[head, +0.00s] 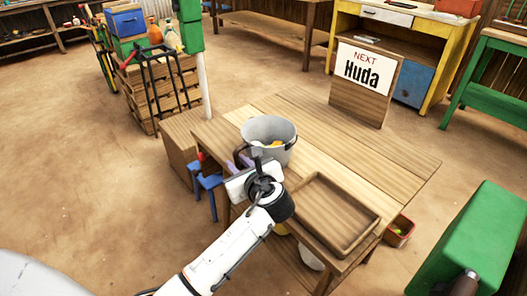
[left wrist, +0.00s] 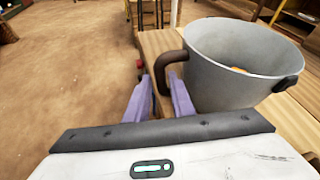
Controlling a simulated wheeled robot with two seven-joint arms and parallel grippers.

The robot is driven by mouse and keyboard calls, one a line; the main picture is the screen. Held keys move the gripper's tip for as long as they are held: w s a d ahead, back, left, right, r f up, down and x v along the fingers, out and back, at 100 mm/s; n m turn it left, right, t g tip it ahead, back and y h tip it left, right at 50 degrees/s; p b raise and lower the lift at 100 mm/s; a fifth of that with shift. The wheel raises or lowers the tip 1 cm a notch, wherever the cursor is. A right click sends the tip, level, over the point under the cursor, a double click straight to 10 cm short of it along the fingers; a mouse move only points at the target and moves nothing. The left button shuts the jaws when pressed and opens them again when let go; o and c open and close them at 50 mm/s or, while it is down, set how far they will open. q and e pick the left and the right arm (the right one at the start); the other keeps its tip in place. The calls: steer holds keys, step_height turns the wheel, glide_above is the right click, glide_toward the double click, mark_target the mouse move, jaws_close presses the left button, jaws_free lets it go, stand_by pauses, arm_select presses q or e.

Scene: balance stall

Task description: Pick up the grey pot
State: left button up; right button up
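The grey pot (head: 256,128) stands upright on the wooden table, near its far left edge. Something yellow-orange lies inside it. In the left wrist view, the pot (left wrist: 235,85) fills the upper right, with a dark brown loop handle (left wrist: 168,62) facing my gripper and another dark handle on its right side. My left gripper (head: 240,160) is at the pot's near left side. In the left wrist view its purple fingers (left wrist: 158,92) are apart, with the handle's lower end between or just beyond the tips. Contact is not clear. My right gripper is not in view.
On the table (head: 400,165), a shallow wooden tray (head: 335,212) lies right of my arm and a "NEXT Huda" sign (head: 364,85) stands at the back. A blue stool (head: 208,183) is at the left. A green object (head: 470,240) is at lower right.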

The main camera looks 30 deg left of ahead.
arm_select(q)
steer(key=b+x, duration=0.1)
steer(key=x, duration=0.4)
steer(key=shift+w+f, duration=0.1)
steer(key=shift+w, duration=0.05)
steer(key=shift+c, duration=0.2)
jaws_close()
